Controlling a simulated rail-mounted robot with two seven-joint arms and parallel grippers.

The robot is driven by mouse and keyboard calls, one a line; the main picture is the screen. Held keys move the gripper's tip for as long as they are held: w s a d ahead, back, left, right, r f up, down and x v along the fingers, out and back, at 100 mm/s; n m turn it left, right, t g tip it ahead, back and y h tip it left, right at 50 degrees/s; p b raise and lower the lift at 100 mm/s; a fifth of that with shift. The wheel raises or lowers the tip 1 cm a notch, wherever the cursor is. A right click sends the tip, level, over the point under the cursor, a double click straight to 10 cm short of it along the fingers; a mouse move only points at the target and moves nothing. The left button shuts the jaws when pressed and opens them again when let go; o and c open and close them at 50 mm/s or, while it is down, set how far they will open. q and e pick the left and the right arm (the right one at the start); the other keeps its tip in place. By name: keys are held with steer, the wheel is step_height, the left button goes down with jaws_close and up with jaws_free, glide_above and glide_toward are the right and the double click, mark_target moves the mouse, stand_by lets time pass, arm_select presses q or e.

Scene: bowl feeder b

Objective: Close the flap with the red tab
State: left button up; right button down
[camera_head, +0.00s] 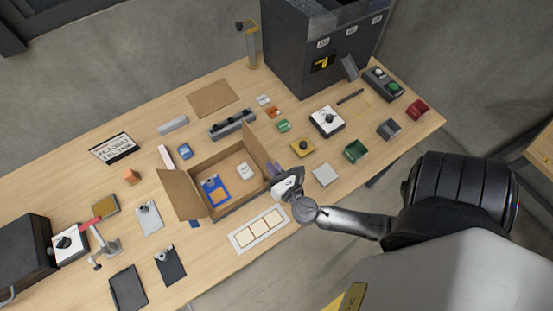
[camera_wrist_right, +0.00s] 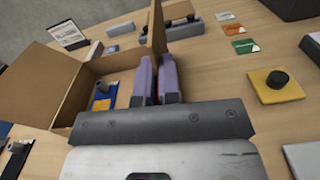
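An open cardboard box (camera_head: 237,203) stands on the table. Its left flap (camera_head: 180,194) leans outward; it also shows in the wrist view (camera_wrist_right: 38,85). Its right flap (camera_head: 257,148) stands up and shows nearly edge-on in the wrist view (camera_wrist_right: 157,32). My right gripper (camera_head: 273,169) is at the near end of this right flap. In the wrist view its purple fingers (camera_wrist_right: 157,75) are close together, with the flap's edge in the narrow gap. A small bit of red shows between them; the tab is otherwise hidden. My left gripper is not in view.
Inside the box lie a blue card (camera_head: 215,190) and a white item (camera_head: 244,171). A yellow block with a black knob (camera_head: 302,147) and a white square (camera_head: 325,174) lie right of the gripper. A white framed tray (camera_head: 258,230) lies in front of the box.

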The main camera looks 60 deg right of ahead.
steer(key=shift+w+a+n+p, duration=0.2)
steer(key=shift+a+n+p, duration=0.15)
steer(key=shift+n+p, duration=0.15)
steer(key=c, duration=1.3)
jaws_free()
steer(key=shift+s, duration=0.1)
steer(key=shift+b+v, duration=1.1)
steer(key=shift+v, duration=5.75)
